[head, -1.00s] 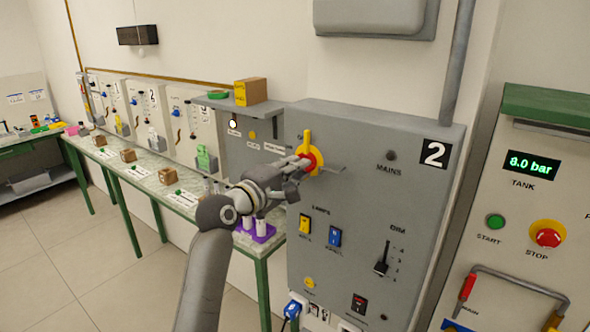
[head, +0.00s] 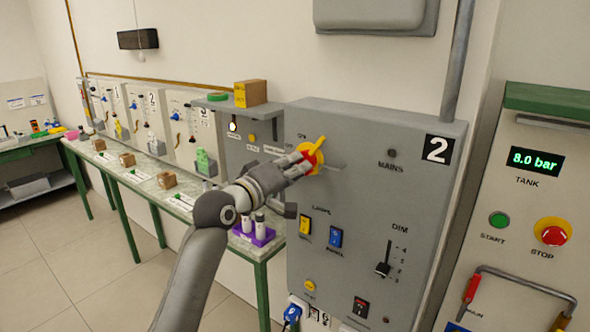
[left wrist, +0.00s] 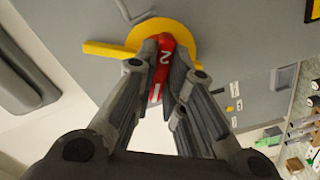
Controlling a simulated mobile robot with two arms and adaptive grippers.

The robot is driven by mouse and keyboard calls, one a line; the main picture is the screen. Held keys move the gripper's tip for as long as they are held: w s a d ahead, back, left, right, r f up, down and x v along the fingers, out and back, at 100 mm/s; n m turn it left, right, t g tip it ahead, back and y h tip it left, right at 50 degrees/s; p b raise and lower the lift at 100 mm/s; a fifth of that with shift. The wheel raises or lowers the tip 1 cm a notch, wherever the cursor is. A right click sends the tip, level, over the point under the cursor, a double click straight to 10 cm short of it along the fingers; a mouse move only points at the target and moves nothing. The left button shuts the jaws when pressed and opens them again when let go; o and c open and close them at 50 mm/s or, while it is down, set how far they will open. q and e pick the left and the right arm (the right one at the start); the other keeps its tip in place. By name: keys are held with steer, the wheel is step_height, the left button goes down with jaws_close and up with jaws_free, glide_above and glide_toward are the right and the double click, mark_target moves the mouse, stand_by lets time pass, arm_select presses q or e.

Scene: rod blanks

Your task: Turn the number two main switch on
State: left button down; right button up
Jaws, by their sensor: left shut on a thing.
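The number two main switch has a red handle (head: 306,154) on a yellow disc with a yellow tab (head: 319,146). It sits at the upper left of the grey panel marked 2 (head: 365,125). The tab leans up and to the right in the head view. My left gripper (head: 302,162) is shut on the red handle and partly hides it. In the left wrist view the handle (left wrist: 163,66), marked 2, stands between the two fingers (left wrist: 161,72), in front of the yellow disc (left wrist: 186,38). My right gripper is out of view.
The MAINS lamp (head: 391,153) is dark. A tank panel reading 8.0 bar (head: 535,160) stands at the right. A bench (head: 150,190) runs along the left wall.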

arm_select(q)
steer(key=shift+f, duration=0.1)
stand_by(0.3)
steer(key=c, duration=1.5)
jaws_free()
steer(key=v, duration=1.2)
